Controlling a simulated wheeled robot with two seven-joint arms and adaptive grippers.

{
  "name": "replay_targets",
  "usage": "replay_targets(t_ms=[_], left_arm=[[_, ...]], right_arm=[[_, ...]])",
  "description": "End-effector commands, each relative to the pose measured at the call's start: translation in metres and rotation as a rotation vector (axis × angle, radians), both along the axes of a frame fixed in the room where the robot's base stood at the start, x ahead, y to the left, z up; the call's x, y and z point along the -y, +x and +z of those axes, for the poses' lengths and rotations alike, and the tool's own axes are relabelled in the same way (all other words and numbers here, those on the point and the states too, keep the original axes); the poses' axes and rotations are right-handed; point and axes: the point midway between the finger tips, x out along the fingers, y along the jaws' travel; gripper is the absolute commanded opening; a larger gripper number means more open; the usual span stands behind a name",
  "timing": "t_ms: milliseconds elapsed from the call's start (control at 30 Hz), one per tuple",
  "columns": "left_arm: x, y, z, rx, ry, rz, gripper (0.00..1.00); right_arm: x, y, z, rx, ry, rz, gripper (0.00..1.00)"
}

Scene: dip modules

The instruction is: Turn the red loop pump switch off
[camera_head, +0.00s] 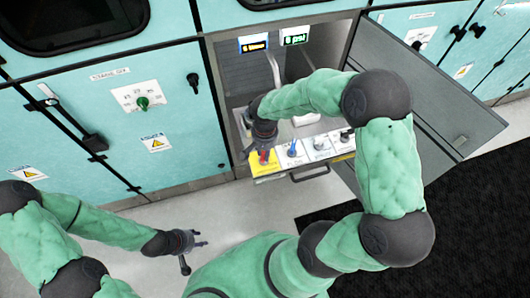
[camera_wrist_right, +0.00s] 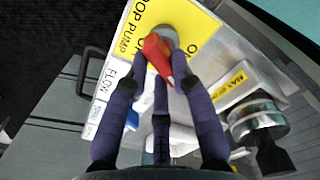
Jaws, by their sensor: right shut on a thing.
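The red loop pump switch (camera_wrist_right: 158,54) sits on a yellow label plate (camera_wrist_right: 198,32) marked "OOP PUMP" in the right wrist view. In the head view the red switch (camera_head: 263,157) shows at the left end of the pull-out panel, just below my right gripper (camera_head: 262,147). My right gripper (camera_wrist_right: 160,80) has its dark fingers closed around the red handle. The handle lies slanted across the round grey base. My left gripper (camera_head: 200,243) is open and empty above the floor at lower left, away from the panel.
Along the panel stand a blue switch (camera_head: 292,150) and other controls on white plates. An open grey door (camera_head: 425,85) stands to the right. Two small displays (camera_head: 254,43) hang above. A green knob (camera_head: 143,102) is on the left cabinet.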

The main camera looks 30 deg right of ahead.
Motion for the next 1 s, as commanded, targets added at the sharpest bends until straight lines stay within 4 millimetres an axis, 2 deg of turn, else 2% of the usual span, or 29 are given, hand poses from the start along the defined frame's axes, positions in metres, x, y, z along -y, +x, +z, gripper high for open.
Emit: replay_targets(t_ms=[400, 1000], left_arm=[[0.000, 0.000, -0.022, 0.000, 0.000, 0.000, 0.40], [0.000, 0.000, -0.041, 0.000, 0.000, 0.000, 0.40]], right_arm=[[-0.002, -0.001, -0.002, 0.001, 0.000, -0.394, 0.00], [-0.004, -0.002, -0.001, 0.000, 0.000, -0.918, 0.00]])
